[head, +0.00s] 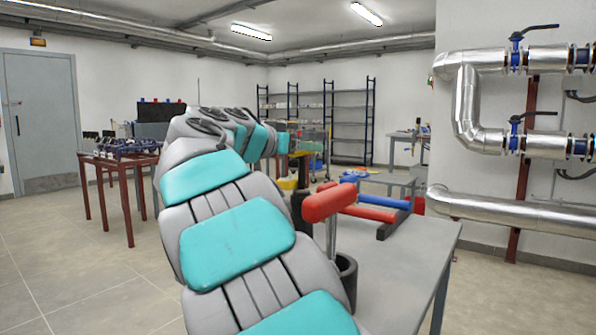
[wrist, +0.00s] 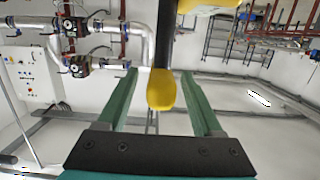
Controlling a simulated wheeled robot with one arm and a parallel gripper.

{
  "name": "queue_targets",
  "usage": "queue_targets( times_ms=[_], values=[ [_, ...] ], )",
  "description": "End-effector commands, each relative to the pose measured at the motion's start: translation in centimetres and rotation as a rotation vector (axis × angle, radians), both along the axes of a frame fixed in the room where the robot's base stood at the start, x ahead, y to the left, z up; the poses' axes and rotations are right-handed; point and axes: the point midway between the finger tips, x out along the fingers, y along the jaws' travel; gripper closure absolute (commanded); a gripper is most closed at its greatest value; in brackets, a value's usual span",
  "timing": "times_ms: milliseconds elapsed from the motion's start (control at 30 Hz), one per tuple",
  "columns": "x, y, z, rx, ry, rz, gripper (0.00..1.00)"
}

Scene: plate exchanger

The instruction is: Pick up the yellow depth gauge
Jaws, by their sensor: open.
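In the wrist view, the yellow depth gauge (wrist: 162,90) shows as a rounded yellow end on a black stem. The stem runs up to a larger yellow part cut off at the top edge. My gripper (wrist: 159,74) is open, with one green finger on each side of the yellow end. Gaps show on both sides of it in this view; I cannot tell its exact depth between the fingers. In the head view my arm hides most of this area; a small yellow patch (head: 287,184) shows beside the arm, and I cannot tell if it is the gauge.
A grey table (head: 410,262) stands right of my arm. On it a red-headed mallet-like tool (head: 330,203) stands in a black cup (head: 346,280), close to the arm. Red and blue handled tools (head: 375,202) lie behind. Pipes (head: 520,208) run along the right wall.

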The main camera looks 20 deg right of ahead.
Motion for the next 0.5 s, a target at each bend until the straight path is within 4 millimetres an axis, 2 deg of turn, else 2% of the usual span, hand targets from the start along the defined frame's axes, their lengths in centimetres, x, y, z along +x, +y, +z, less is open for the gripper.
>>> queue_targets(
  times_ms=[67,500],
  values=[
    [0.0,0.02,-0.01,0.0,0.0,0.0,0.32],
    [-0.01,0.05,0.0,0.0,0.0,0.001,0.82]
  ],
)
